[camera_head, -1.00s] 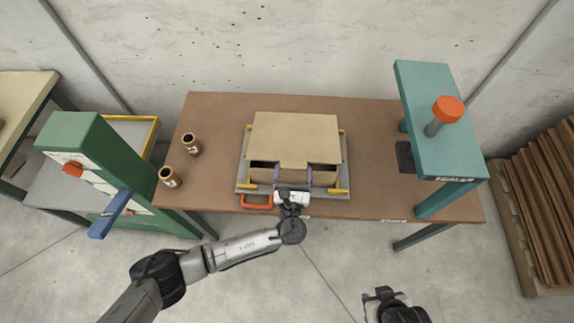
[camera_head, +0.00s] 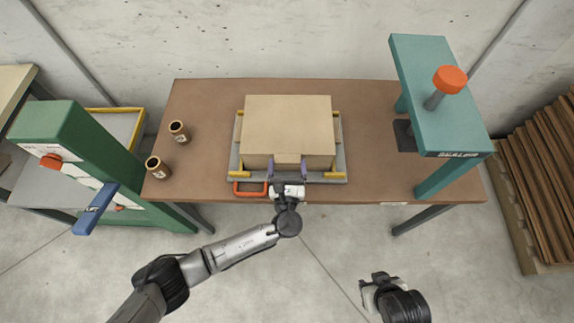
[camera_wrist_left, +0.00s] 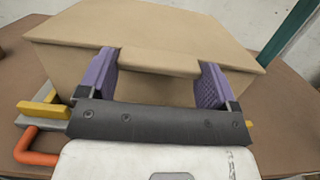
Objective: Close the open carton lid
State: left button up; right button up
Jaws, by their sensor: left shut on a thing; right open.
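The brown cardboard carton (camera_head: 258,161) sits on a grey tray with yellow corner guides in the middle of the table. Its lid (camera_head: 288,122) lies flat over the top, and no gap shows at the front. A front tab (camera_head: 288,158) hangs from the lid's edge; it also shows in the left wrist view (camera_wrist_left: 158,62). My left gripper (camera_head: 287,167) is at the carton's front, its purple fingers on either side of the tab, shut on it. How far the tab is tucked in is hidden. My right gripper (camera_head: 372,281) is open and empty, off the table's front.
The grey tray (camera_head: 341,160) has an orange handle (camera_head: 247,189) at its front left. A teal sealer (camera_head: 440,95) stands at the right, a green machine (camera_head: 75,150) at the left.

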pick_arm(q)
jog(key=o, duration=0.9)
jog(key=shift+a+f, duration=0.15)
jog(key=shift+f, duration=0.3)
jog(key=shift+o, duration=1)
jog(key=shift+r, duration=0.2)
jog(key=shift+s, duration=0.45)
jog(key=s+f+p, duration=0.1)
jog(key=s+f, duration=0.1)
jog(key=s, duration=1)
jog(key=shift+s, duration=0.4)
jog(key=shift+a, duration=0.1)
